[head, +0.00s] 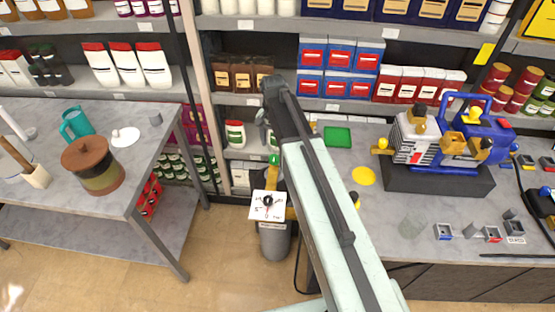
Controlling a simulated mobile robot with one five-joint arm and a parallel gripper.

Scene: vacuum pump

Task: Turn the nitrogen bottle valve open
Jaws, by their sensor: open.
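The nitrogen bottle (274,243) appears to be the grey cylinder standing on the floor between the left table and the right bench. A white marked card (262,213) with a small dark round part on it covers its top. Yellow parts show beside the card, and a small green part (274,159) shows above it. I cannot tell which of these is the valve handle. My arm reaches up from the lower right, and my gripper (267,134) hangs at its far end, above and beyond the card in the picture. It is open, its fingers are small and partly hidden, and it holds nothing visible.
The left table (95,118) carries a brown-lidded pot and a teal mug. The right bench (330,175) carries a blue and white pump (455,140) on a dark base, with small parts in front. Stocked shelves (250,102) close off the back. Floor shows between the tables.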

